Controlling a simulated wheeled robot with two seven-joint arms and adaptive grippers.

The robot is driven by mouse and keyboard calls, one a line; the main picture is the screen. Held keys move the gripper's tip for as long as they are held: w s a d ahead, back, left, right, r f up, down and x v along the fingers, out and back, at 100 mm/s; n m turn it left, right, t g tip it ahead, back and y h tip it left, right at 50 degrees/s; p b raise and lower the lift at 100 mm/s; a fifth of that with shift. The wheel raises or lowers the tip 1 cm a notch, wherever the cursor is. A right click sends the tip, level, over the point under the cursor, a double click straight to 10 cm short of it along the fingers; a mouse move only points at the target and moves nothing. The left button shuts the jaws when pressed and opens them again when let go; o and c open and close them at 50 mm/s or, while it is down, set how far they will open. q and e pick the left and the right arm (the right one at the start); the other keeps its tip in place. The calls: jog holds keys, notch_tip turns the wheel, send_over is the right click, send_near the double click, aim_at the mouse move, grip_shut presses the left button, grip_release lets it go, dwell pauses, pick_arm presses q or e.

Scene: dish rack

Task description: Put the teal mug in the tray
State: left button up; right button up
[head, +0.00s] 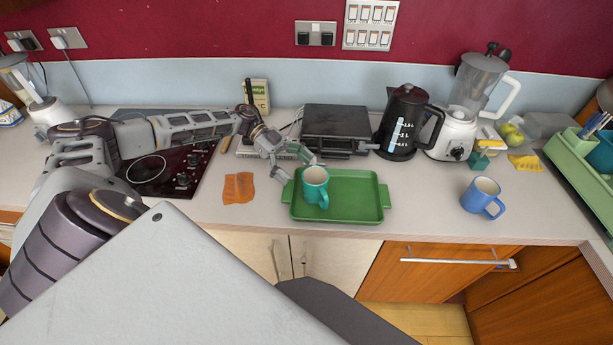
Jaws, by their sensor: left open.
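The teal mug (315,184) stands upright in the left part of the green tray (355,203), its handle towards the front right. The tray lies on the counter near its front edge. My left gripper (299,169) is open, just behind and to the left of the mug, with its fingers close to the rim. I cannot tell whether a finger touches the mug. My right gripper is not in view.
A blue mug (482,196) stands to the right of the tray. An orange cloth (239,188) lies to the left. A black kettle (404,122), a blender (471,105) and a dark flat appliance (335,129) stand behind. A green dish rack (585,165) is at the far right.

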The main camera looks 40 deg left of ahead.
pick_arm(q)
jog(key=shift+v, duration=1.85)
jog(key=shift+c, duration=0.3)
grip_shut()
jog(key=shift+a, duration=0.15)
jog(key=v, duration=1.1)
jog(key=shift+a+r+b, duration=0.2)
jog(key=shift+a+b, duration=0.1)
dwell(1.6)
dwell(0.7)
